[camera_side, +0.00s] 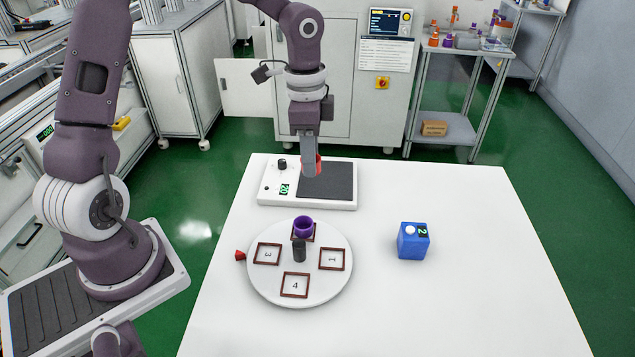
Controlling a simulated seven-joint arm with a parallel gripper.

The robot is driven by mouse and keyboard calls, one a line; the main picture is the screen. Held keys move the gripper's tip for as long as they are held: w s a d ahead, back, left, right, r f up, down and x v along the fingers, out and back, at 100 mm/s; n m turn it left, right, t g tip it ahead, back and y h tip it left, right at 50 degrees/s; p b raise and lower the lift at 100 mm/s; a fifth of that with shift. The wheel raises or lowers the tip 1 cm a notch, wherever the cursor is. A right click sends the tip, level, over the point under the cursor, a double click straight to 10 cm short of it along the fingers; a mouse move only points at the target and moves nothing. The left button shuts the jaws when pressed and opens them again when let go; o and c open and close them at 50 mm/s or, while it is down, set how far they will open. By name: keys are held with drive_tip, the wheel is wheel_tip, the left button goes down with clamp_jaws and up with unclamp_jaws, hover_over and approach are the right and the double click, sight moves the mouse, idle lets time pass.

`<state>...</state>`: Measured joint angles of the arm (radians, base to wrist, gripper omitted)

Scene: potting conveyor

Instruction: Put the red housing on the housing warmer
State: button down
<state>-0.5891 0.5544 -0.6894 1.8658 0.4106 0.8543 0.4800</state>
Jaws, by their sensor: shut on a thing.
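The red housing (318,164) is mostly hidden behind the fingers of my gripper (310,168). My gripper points down and is shut on the red housing, at the rear left part of the warmer's dark plate. The housing warmer (308,204) is a white box with a dark square plate, a black knob and a green digital display at its left. I cannot tell whether the housing touches the plate or is held just above it.
A round white turntable (270,286) with numbered square frames and a dark centre post stands in front of the warmer. A purple housing (303,226) sits at its rear frame. A blue block (413,241) marked 2 stands to the right.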

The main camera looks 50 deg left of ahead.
hover_over(326, 178)
wheel_tip(326, 178, down, 11)
drive_tip(key=shift+r, duration=0.2)
drive_tip(key=shift+f, duration=0.1)
drive_tip(key=c, duration=1)
unclamp_jaws()
drive_tip(key=shift+o, duration=0.2)
